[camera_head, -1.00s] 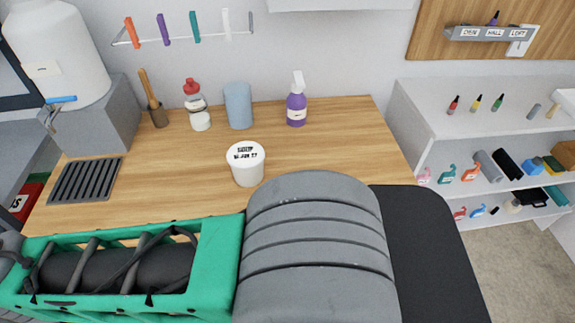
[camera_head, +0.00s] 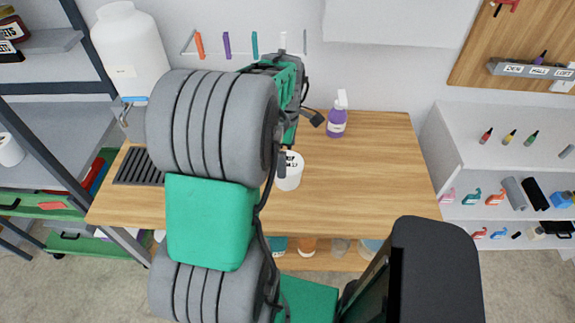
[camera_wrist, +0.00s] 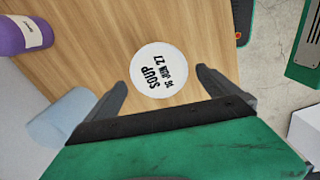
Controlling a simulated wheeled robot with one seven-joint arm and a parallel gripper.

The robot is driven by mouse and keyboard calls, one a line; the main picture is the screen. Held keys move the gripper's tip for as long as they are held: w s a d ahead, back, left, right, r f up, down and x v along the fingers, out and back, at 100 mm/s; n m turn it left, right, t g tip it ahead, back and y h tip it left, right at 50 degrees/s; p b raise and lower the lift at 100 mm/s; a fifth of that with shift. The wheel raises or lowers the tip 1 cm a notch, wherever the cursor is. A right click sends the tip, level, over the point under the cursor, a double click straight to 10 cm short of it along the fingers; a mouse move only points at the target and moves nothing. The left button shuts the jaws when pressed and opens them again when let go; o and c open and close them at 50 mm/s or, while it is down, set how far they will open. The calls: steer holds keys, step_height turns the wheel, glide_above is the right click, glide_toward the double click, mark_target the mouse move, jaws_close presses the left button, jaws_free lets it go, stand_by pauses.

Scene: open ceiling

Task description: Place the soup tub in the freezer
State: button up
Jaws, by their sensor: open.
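The soup tub (camera_head: 289,171) is a white round tub standing on the wooden counter (camera_head: 370,180). My arm covers its left part in the head view. In the wrist view its white lid (camera_wrist: 159,70) faces me, with "SOUP" and a date in black letters. My gripper (camera_wrist: 160,88) is open, with one dark finger to the left of the tub and one to the right, both a little nearer to me than the lid. I cannot tell how far above the tub the fingers are. No freezer can be made out in these frames.
A purple spray bottle (camera_head: 337,118) stands behind the tub to the right. A blue cylinder (camera_wrist: 62,118) is close to my left finger in the wrist view. A large white container (camera_head: 130,50) stands at back left. The counter right of the tub is clear.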

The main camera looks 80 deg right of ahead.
mark_target(288, 170)
step_height(288, 170, down, 8)
steer(key=shift+s+d+r+p, duration=0.1)
steer(key=shift+s+r+p, duration=0.1)
steer(key=shift+p, duration=0.8)
steer(key=shift+c, duration=0.4)
steer(key=shift+r, duration=0.1)
steer(key=c, duration=1.7)
